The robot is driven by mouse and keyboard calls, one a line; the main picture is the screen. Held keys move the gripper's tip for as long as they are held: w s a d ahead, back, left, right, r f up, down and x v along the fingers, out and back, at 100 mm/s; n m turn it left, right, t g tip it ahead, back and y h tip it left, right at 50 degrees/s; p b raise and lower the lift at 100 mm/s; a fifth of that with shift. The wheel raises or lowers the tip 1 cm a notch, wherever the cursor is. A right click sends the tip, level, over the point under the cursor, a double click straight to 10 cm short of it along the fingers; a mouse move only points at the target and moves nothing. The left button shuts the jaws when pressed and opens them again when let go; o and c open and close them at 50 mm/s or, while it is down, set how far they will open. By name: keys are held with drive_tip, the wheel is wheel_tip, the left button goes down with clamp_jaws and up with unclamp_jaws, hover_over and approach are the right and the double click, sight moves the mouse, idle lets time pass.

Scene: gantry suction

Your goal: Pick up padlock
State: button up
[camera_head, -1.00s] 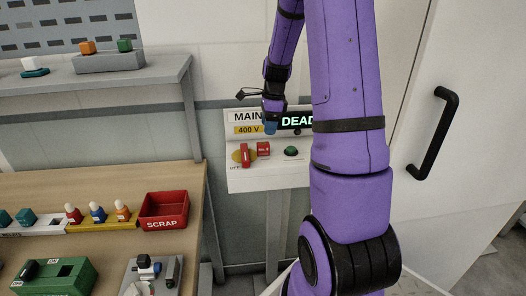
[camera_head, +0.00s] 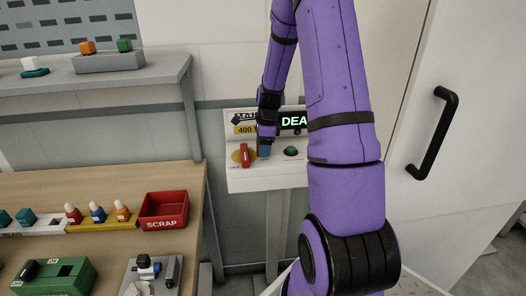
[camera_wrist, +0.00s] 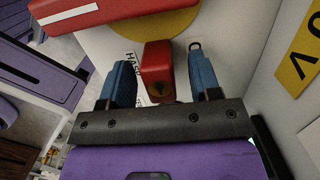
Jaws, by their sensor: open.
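The padlock (camera_wrist: 158,70) is a red block with a keyhole at its near end, in the middle of the wrist view. It rests on the panel's pale face, beside a yellow disc. My gripper (camera_wrist: 159,80) is open, with one blue finger on each side of the padlock; I cannot tell whether they touch it. In the head view my gripper (camera_head: 265,147) is down at the panel and covers most or all of the padlock.
The main panel (camera_head: 245,180) has a red handle (camera_head: 245,155) left of my gripper and a green button (camera_head: 291,151) to the right. Its display starts "DEA". A bench with a red scrap bin (camera_head: 164,223) stands left. A door handle (camera_head: 433,133) is at right.

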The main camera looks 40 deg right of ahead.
drive_tip(key=c, duration=1.1)
drive_tip(key=shift+o, duration=0.2)
drive_tip(key=shift+r, duration=0.15)
